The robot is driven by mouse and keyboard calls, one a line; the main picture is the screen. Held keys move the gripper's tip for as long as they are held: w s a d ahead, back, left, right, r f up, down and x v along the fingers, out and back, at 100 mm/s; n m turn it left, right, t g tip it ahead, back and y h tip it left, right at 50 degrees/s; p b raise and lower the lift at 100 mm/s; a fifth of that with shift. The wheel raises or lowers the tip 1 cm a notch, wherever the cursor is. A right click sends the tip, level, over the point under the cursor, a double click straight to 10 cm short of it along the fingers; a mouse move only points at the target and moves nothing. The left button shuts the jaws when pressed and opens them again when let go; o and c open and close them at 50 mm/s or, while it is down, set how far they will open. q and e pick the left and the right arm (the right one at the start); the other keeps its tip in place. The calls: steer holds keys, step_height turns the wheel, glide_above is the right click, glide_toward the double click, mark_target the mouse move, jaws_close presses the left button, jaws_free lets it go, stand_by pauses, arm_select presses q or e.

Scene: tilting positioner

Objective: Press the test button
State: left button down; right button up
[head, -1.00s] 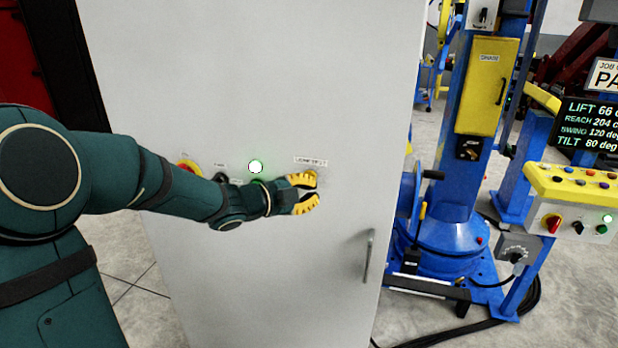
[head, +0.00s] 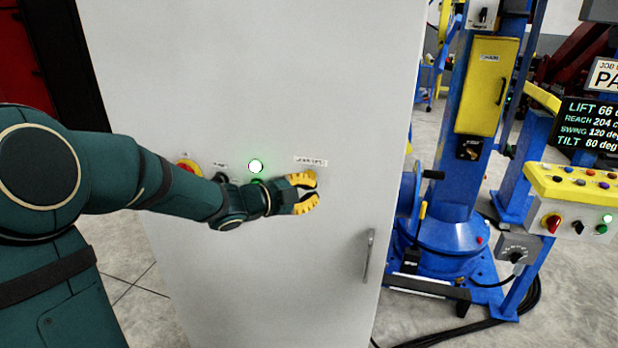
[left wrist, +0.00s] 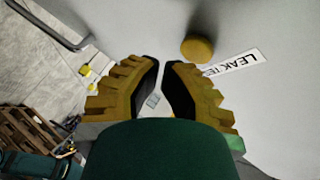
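A round yellow button (left wrist: 197,49) sits on the grey cabinet face in the left wrist view, beside a white label (left wrist: 235,62) that reads in part "LEAK TE". The label also shows in the head view (head: 311,161), just above my left gripper (head: 312,191). In the head view the button is hard to tell from the yellow fingers. In the left wrist view my left gripper (left wrist: 161,64) has its fingertips a little apart with nothing between them. The button lies just beyond the right fingertip; I cannot tell whether they touch. My right gripper is not in view.
The cabinet (head: 260,80) also bears a lit green lamp (head: 256,166), a red knob on yellow (head: 187,166), a dark switch (head: 221,177) and a door handle (head: 368,256). A blue positioner (head: 455,200) and a yellow-topped control box (head: 572,184) stand to the right.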

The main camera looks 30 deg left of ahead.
arm_select(q)
steer(key=shift+w, duration=0.1)
steer(key=shift+w+a, duration=0.1)
steer(key=shift+w, duration=0.2)
steer(key=shift+w+a, duration=0.1)
steer(key=shift+w, duration=0.35)
stand_by(0.9)
steer(key=shift+s, duration=0.1)
steer(key=shift+s+d, duration=0.2)
steer(key=shift+s, duration=0.55)
steer(key=s, duration=0.2)
steer(key=s+d, duration=0.1)
steer(key=s, duration=0.2)
steer(key=shift+d+b, duration=0.1)
steer(key=shift+b, duration=0.3)
stand_by(0.7)
